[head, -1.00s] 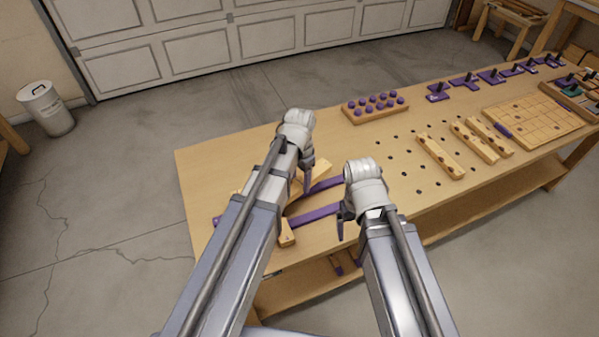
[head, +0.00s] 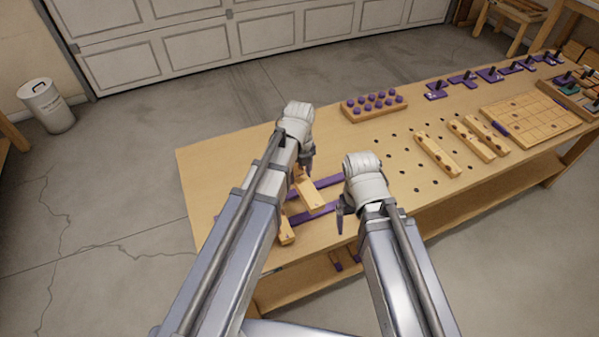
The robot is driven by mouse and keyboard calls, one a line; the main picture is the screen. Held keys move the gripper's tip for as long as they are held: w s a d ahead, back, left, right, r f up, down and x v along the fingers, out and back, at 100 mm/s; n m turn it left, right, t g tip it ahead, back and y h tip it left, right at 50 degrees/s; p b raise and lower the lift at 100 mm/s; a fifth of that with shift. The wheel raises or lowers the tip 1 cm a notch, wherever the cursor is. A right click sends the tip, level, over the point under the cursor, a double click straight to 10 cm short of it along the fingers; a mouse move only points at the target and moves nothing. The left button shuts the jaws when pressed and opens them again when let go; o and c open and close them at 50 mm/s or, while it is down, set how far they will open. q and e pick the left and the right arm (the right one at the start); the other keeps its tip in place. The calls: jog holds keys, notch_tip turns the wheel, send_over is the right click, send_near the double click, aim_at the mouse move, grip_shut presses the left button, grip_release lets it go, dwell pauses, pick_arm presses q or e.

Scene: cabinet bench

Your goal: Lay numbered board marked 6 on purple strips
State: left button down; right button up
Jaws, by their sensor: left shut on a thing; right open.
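Two purple strips, the far one (head: 329,182) and the near one (head: 327,211), lie on the left part of the bench. My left gripper (head: 306,172) is shut on a light wooden board (head: 311,194) at its far end. The board crosses over the strips; I cannot tell whether it touches them. Its number is not readable. Another wooden board (head: 286,231) lies to the left, partly hidden by my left arm. My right gripper (head: 341,218) is open and empty, at the right ends of the strips.
A wooden block with purple pegs (head: 375,105) stands at the back of the bench (head: 230,157). Holes dot the middle. Holed wooden bars (head: 438,156), a square-marked board (head: 530,117) and purple pieces with black handles (head: 463,81) are to the right. The bench's far left is clear.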

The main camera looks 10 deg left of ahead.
pick_arm(q)
jog(key=shift+f, duration=0.15)
jog(key=shift+f+b, duration=1.15)
jog(key=shift+b, duration=0.1)
notch_tip(320, 180, down, 7)
jog(key=b, duration=0.7)
jog(key=shift+f, duration=0.15)
jog(key=shift+f+b, duration=1.05)
jog(key=shift+b, duration=0.15)
dwell(2.2)
jog(key=shift+c, duration=0.7)
grip_release()
